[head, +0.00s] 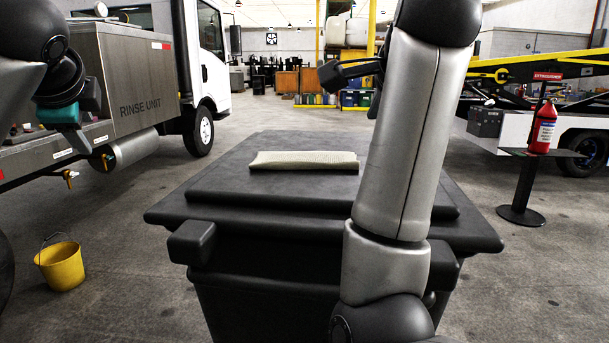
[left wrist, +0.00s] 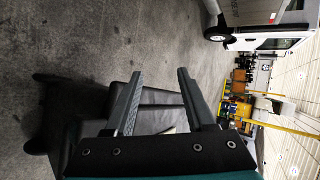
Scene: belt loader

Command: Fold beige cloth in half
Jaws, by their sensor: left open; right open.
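The beige cloth (head: 305,161) lies as a narrow strip, long side left to right, on the dark lid of a black cart (head: 240,198). Its right end meets the outline of my right arm, so that end may be partly hidden. My right gripper (head: 350,92) is raised beyond the cloth, its dark fingers spread and empty; my forearm hides part of it. My left gripper (head: 80,145) hangs at the far left, well away from the cloth. In the left wrist view, the left gripper (left wrist: 160,75) has its two fingers apart with nothing held; a pale patch shows low between them.
A truck with a grey rinse unit (head: 130,85) stands at the left, close to my left gripper. A yellow bucket (head: 61,266) is on the floor. A red fire extinguisher (head: 543,128) is on a stand at the right. The lid around the cloth is clear.

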